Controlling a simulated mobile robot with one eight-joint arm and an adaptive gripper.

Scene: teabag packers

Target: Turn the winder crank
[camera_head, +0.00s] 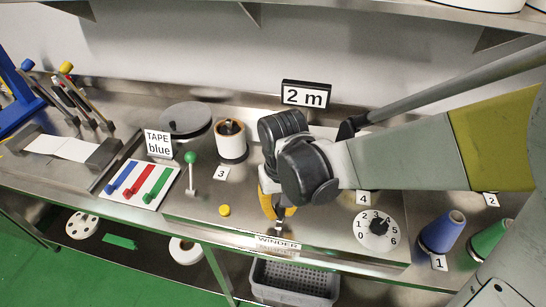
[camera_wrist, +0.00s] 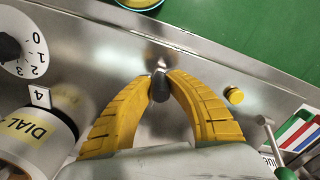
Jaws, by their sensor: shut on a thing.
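The dark knob of the winder crank (camera_wrist: 160,90) shows in the wrist view, standing over the metal bench. My gripper (camera_wrist: 160,80) has its two yellow fingers closed around this knob, one fingertip on each side. In the head view my gripper (camera_head: 277,212) points down at the bench just behind the WINDER label (camera_head: 277,243). There my wrist and fingers hide the crank, and the crank's arm direction cannot be made out.
A numbered dial (camera_head: 376,232) stands to the right, a yellow button (camera_head: 224,210) and green-knobbed lever (camera_head: 191,175) to the left. A "2 m" sign (camera_head: 305,95) is behind. Blue and green cones (camera_head: 441,232) stand far right. A grey basket (camera_head: 293,283) sits below the bench edge.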

